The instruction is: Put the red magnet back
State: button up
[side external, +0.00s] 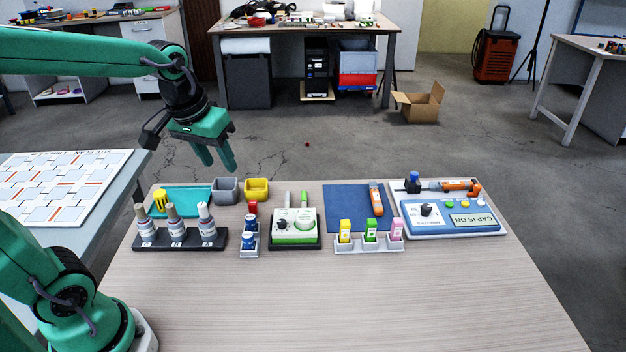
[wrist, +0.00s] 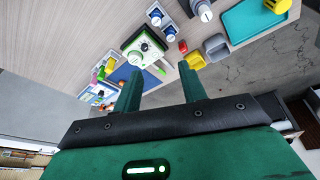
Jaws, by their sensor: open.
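A small red piece (side external: 252,208), seemingly the red magnet, stands on the table just behind two blue pieces (side external: 248,240) in white holders. My gripper (side external: 216,162) is open and empty, fingers pointing down, high over the table's back left. In the wrist view its two fingers (wrist: 160,75) are apart with nothing between them. A green and white device with a knob (side external: 295,228) stands right of the blue pieces.
Grey (side external: 226,190) and yellow (side external: 257,190) cups stand behind the red piece. A dark rack of bottles (side external: 180,240) is at left. A blue mat (side external: 345,207), a rack of coloured boxes (side external: 368,245) and a blue panel (side external: 450,218) are at right. The table's front is clear.

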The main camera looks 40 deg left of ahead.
jog(key=s+d+m+t, duration=0.2)
jog(key=s+d+m, duration=0.1)
jog(key=s, duration=0.6)
jog(key=shift+d+m, duration=0.15)
jog(key=shift+m, duration=0.15)
jog(key=shift+r, duration=0.1)
dwell(0.7)
